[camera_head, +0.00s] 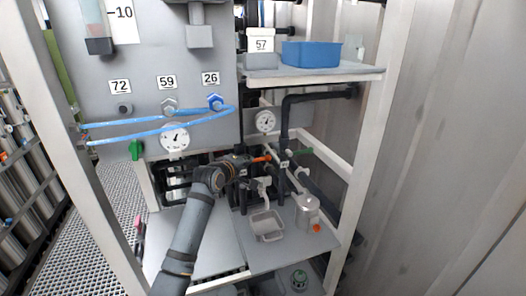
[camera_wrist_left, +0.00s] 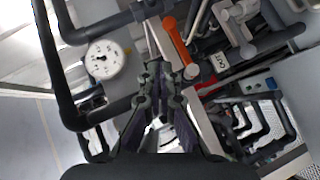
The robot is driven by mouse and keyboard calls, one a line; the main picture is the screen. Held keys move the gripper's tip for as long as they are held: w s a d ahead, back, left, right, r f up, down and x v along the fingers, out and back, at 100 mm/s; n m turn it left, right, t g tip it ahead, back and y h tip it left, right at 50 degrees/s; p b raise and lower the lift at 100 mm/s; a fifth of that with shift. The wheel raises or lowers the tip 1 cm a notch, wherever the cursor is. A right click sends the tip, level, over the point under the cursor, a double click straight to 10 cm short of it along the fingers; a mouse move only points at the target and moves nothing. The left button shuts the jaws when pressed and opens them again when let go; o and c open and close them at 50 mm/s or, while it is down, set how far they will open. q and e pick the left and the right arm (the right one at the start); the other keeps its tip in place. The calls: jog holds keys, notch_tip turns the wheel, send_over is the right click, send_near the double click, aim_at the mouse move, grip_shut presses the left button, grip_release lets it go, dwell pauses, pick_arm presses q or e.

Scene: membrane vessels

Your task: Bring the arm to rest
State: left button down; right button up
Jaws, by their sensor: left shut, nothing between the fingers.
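My left arm rises from the bottom of the head view, dark grey, and bends at the wrist below the gauge panel. My left gripper (camera_head: 250,160) points right, in among the pipes near an orange-red valve handle (camera_head: 261,159). In the left wrist view the gripper's black fingers (camera_wrist_left: 160,78) are together with nothing between them. The orange handle (camera_wrist_left: 178,42) shows just beyond the fingertips there; whether they touch it I cannot tell. My right gripper is not in view.
Dark pipes and a gauge (camera_head: 265,121) stand close to the gripper. A grey open tray (camera_head: 267,226) and a metal canister (camera_head: 307,208) stand on the lower shelf. A blue bin (camera_head: 311,54) sits on the upper shelf. White frame posts (camera_head: 358,150) bound the rack.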

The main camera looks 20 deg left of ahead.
pick_arm(q)
jog(key=s+d+f+m+g+y, duration=0.1)
jog(key=s+f+m+g, duration=0.45)
jog(key=s+f, duration=1.15)
jog(key=s+a+f+m+g+y, duration=0.1)
jog(key=s+f+m+g, duration=0.25)
jog(key=s, duration=0.95)
jog(key=s+f+m+g+y, duration=0.15)
jog(key=s+f+m, duration=0.3)
jog(key=s, duration=0.85)
notch_tip(320, 180, down, 28)
jog(key=s+a+g+b, duration=0.1)
jog(key=s+a+g, duration=0.1)
jog(key=a, duration=0.1)
jog(key=s+f, duration=1.6)
jog(key=s, duration=0.2)
jog(key=shift+a+f+g+b, duration=0.2)
jog(key=shift+a+g+b, duration=0.15)
jog(key=shift+a+g, duration=0.1)
